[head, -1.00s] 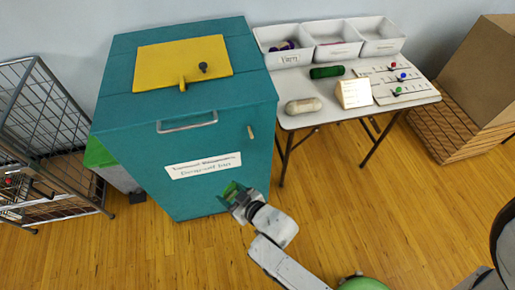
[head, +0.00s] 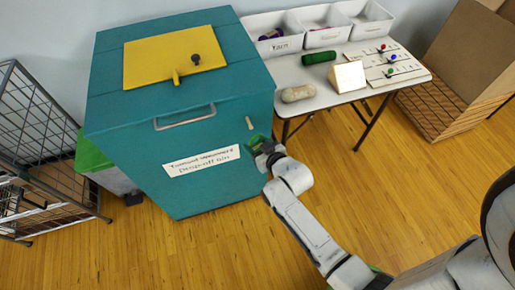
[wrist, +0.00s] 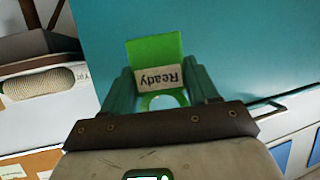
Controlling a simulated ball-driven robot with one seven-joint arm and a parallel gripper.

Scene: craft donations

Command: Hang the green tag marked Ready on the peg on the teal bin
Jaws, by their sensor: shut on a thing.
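The teal bin (head: 205,110) stands at the left centre in the head view, with a yellow lid panel, a front handle and a white label. A small tan peg (head: 249,123) sticks out of its front near the right edge. My gripper (head: 262,146) is just below the peg, close to the bin front. In the wrist view my gripper (wrist: 162,95) is shut on the green tag (wrist: 155,48), whose label reads Ready upside down. A round opening shows at the tag's end between the fingers. The peg is not seen in the wrist view.
A white table (head: 345,92) right of the bin holds several white trays (head: 324,38), a green roll (head: 318,58) and a beige roll (head: 298,94). A wire cart (head: 45,130) stands at left. The wooden floor (head: 190,255) in front is clear.

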